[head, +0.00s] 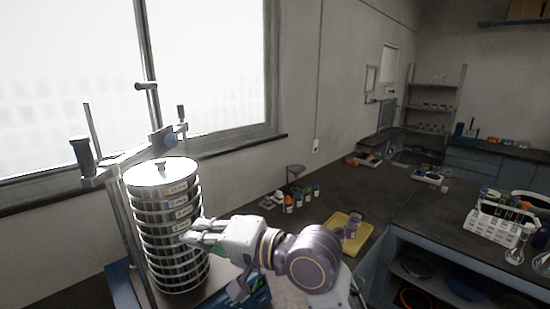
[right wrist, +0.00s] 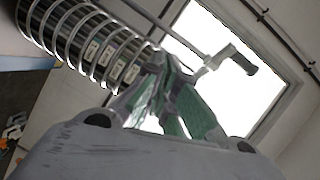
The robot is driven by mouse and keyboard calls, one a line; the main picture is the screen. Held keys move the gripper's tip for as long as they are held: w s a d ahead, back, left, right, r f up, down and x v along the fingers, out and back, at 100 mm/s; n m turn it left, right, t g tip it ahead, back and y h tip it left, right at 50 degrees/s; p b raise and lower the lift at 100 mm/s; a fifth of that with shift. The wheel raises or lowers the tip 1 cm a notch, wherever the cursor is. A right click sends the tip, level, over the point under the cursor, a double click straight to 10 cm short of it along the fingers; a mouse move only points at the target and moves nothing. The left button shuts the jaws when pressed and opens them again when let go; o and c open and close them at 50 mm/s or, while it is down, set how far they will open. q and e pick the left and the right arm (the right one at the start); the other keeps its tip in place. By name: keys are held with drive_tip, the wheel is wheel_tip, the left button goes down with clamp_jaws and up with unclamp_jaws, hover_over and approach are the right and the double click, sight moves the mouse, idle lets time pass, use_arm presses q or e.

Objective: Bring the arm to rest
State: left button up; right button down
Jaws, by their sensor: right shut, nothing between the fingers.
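My right gripper (head: 190,235) is in front of the stack of metal sieves (head: 165,240), at about its middle height. Its fingers are together with nothing between them. I cannot tell whether the fingertips touch the stack. In the right wrist view, the gripper's green-padded fingers (right wrist: 165,95) point up toward the window, and the sieve stack (right wrist: 95,45) lies to their left. The stack stands upright on the shaker (head: 262,293), with a lid on top. My right arm (head: 305,262) reaches in from the lower right. My left gripper is not in view.
Upright rods and a clamp handle (head: 146,87) rise by the stack. Small bottles (head: 298,199), a yellow tray (head: 345,236) and a white rack (head: 498,226) stand on the dark bench (head: 400,205). Bare bench top lies between the yellow tray and the rack.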

drive_tip(key=w+d+f+t+h, duration=0.1)
drive_tip(key=d+f+h, duration=0.3)
drive_tip(key=d+f, duration=0.65)
drive_tip(key=w+d+f+h, duration=0.1)
drive_tip(key=d+f+h, duration=0.45)
drive_tip(key=f, duration=0.75)
drive_tip(key=s+d+f+n+g+h, duration=0.2)
drive_tip(key=s+d+f+h, duration=0.1)
drive_tip(key=s+d+f, duration=0.6)
drive_tip(key=s+d+f+n+g+h, duration=0.15)
drive_tip(key=s+d+f, duration=0.45)
drive_tip(key=d, duration=0.6)
wheel_tip(320, 180, down, 34)
drive_tip(key=s+g, duration=0.2)
drive_tip(key=s+d+f, duration=0.1)
drive_tip(key=s+f, duration=0.9)
drive_tip(key=s, duration=0.1)
drive_tip(key=s+d+f+g+b, duration=0.1)
drive_tip(key=s+d+f, duration=0.1)
drive_tip(key=s+f, duration=0.9)
drive_tip(key=shift+d+f+h, duration=0.15)
drive_tip(key=shift+d+h, duration=0.1)
drive_tip(key=shift+h, duration=0.15)
